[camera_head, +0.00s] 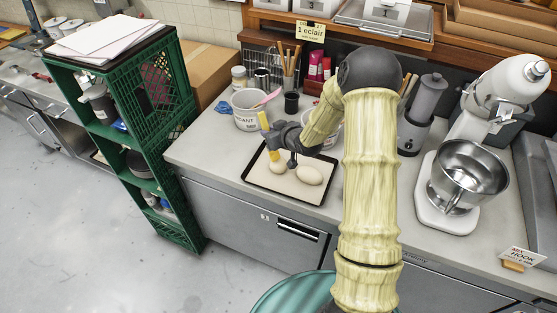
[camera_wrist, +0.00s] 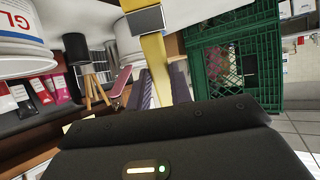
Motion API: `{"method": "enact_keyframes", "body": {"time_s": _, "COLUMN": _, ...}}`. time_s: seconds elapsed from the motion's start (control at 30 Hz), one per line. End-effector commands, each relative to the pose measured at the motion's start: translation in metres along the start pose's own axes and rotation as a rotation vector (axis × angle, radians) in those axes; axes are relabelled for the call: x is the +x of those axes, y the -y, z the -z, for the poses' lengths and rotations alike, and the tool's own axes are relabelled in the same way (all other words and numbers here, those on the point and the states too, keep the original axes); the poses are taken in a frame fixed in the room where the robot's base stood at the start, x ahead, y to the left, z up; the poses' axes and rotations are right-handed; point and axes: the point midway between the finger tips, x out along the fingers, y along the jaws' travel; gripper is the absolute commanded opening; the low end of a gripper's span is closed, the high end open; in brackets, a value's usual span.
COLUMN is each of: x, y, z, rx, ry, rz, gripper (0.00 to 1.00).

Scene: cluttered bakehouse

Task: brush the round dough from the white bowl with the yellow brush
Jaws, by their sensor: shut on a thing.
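My gripper (camera_head: 270,135) is shut on the yellow brush (camera_head: 265,124), held nearly upright over the tray's left part. In the wrist view the brush (camera_wrist: 155,60) rises between ribbed dark fingers (camera_wrist: 168,88), with a grey band across it. Its lower end is just above or touching the round dough (camera_head: 277,168); I cannot tell which. A longer oval dough (camera_head: 309,175) lies to the right. Both lie on a dark-rimmed tray (camera_head: 285,191). A white container (camera_head: 335,132) is mostly hidden behind my arm; I cannot tell if it is the white bowl.
A white tub (camera_head: 246,118) with a pink-handled tool stands behind the tray. A tool holder (camera_head: 291,103) is beside it. The mixer (camera_head: 466,170) stands at right and a green crate rack (camera_head: 150,110) at left. Counter left of the tray is clear.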

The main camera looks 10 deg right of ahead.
Motion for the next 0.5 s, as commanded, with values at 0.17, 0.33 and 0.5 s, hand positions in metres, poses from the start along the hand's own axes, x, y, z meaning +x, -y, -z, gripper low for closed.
{"method": "enact_keyframes", "body": {"time_s": 0.17, "x": -0.009, "y": 0.0, "z": 0.016, "rx": 0.0, "ry": -0.001, "rz": 0.0, "gripper": 0.05}}
{"method": "enact_keyframes", "body": {"time_s": 0.33, "x": -0.015, "y": 0.0, "z": 0.029, "rx": 0.0, "ry": -0.001, "rz": -0.001, "gripper": 0.05}}
{"method": "enact_keyframes", "body": {"time_s": 0.5, "x": -0.021, "y": 0.0, "z": 0.041, "rx": 0.0, "ry": -0.001, "rz": 0.0, "gripper": 0.05}}
